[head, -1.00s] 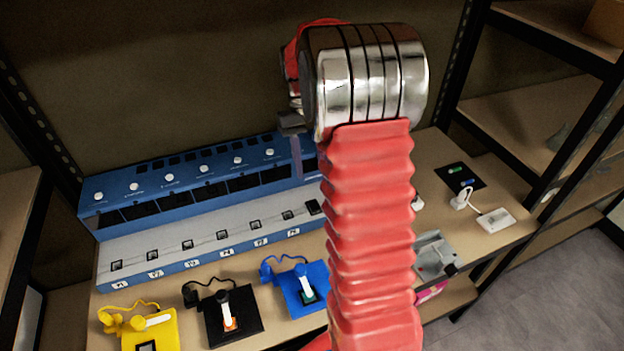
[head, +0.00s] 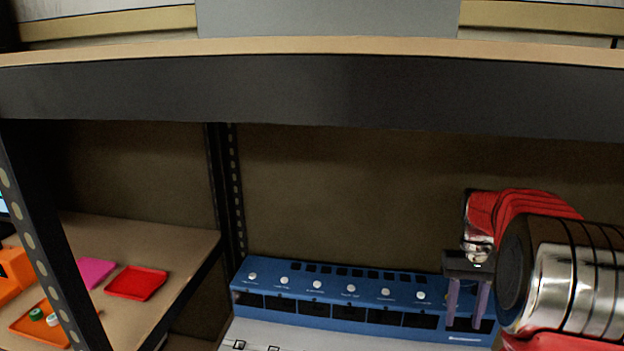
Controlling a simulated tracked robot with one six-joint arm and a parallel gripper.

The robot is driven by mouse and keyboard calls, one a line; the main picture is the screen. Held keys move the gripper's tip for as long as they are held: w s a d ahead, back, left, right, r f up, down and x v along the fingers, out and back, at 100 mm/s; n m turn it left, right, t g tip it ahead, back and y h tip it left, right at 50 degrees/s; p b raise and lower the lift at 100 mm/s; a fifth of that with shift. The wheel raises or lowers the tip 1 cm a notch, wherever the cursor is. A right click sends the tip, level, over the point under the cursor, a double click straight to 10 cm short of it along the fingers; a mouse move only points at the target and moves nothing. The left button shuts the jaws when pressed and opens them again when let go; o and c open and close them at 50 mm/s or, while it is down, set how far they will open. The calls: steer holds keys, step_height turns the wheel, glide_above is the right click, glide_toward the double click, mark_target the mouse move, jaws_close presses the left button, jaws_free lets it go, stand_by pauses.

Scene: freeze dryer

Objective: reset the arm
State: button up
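My arm, with a red ribbed sleeve and a shiny silver joint, shows at the right edge of the head view. My gripper (head: 467,322) hangs from it with two purplish fingers pointing down. The fingers are apart with nothing between them, so it is open and empty. It shows in front of the right end of the blue freeze dryer (head: 318,307); I cannot tell how far it is from it. The lower arm is out of frame.
A thick dark shelf beam (head: 330,92) crosses above the bench. A perforated upright (head: 238,200) stands left of the freeze dryer. On the left shelf lie a red tray (head: 137,283), a pink tray (head: 94,270) and an orange tray (head: 28,325) with small vials.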

steer(key=s+a+r+n+t, duration=0.1)
steer(key=s+a+r+t, duration=0.3)
steer(key=s+a, duration=0.5)
steer(key=s+a+r+n+t, duration=0.2)
steer(key=s+a+r+t, duration=0.2)
steer(key=s+a, duration=0.6)
steer(key=shift+s+a+r+h, duration=0.2)
steer(key=shift+a+r+h, duration=0.1)
steer(key=shift+a, duration=1.8)
